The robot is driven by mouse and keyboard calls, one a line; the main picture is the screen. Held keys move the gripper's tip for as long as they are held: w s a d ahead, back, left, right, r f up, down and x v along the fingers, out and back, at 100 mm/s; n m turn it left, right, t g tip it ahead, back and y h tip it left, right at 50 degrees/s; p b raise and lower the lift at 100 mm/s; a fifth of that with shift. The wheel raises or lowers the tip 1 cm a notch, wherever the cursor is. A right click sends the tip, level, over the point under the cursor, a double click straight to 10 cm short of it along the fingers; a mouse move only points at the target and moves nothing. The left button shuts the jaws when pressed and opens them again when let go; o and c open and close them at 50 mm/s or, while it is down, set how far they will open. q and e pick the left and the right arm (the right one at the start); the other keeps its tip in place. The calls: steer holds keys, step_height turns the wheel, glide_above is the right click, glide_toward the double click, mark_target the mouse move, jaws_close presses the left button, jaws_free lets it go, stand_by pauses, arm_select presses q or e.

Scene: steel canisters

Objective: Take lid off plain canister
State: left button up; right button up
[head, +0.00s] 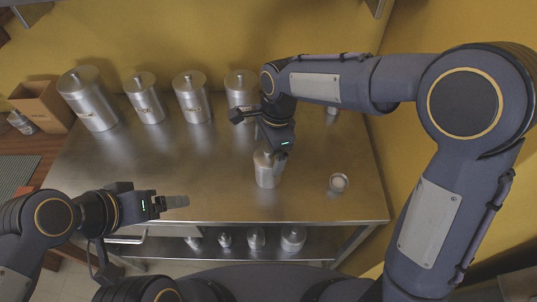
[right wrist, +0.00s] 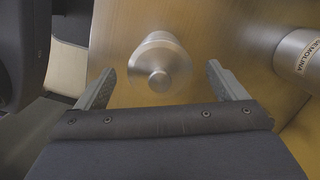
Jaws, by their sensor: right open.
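The plain steel canister (head: 267,172) stands upright on the steel table, with no label visible. In the right wrist view its round lid and knob (right wrist: 159,79) show from above, so the lid is on. My right gripper (head: 268,150) is over the canister's top and hides part of it in the head view. In the right wrist view the gripper (right wrist: 163,82) is open, with one finger on each side of the lid and visible gaps between. My left gripper (head: 176,202) is empty over the table's front left; its fingers are seen edge-on.
Several labelled canisters (head: 192,98) stand along the back of the table (head: 215,205). One labelled canister (right wrist: 303,55) is at the right in the wrist view. A small round metal item (head: 339,182) lies to the right. The front middle is clear. More canisters stand on a lower shelf (head: 270,252).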

steer(key=shift+f, duration=0.15)
steer(key=c, duration=1)
steer(key=shift+c, duration=0.2)
